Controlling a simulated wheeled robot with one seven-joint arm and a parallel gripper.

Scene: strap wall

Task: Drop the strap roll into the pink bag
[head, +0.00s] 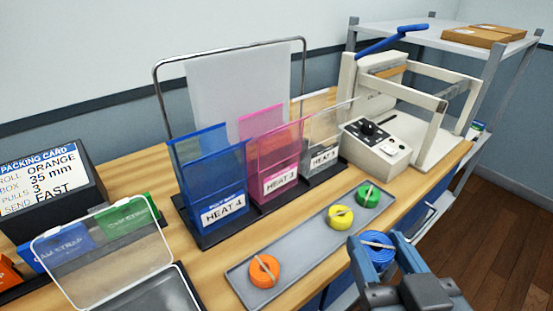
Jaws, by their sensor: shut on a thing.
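My gripper (383,262) is at the lower right, shut on a blue strap roll (376,243) with a pale band across its top. It holds the roll beside the right front edge of the grey tray. The pink bag (273,155) stands upright in the middle slot of a dark rack, behind the tray and to the left of my gripper. It is see-through and carries a white HEAT label. Its inside is only partly visible.
Orange (264,271), yellow (340,218) and green (368,194) rolls lie on the grey tray (300,252). A blue bag (210,175) and a clear bag (325,135) flank the pink one. A sealing machine (385,140) stands right. A packing card (45,175) reads orange.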

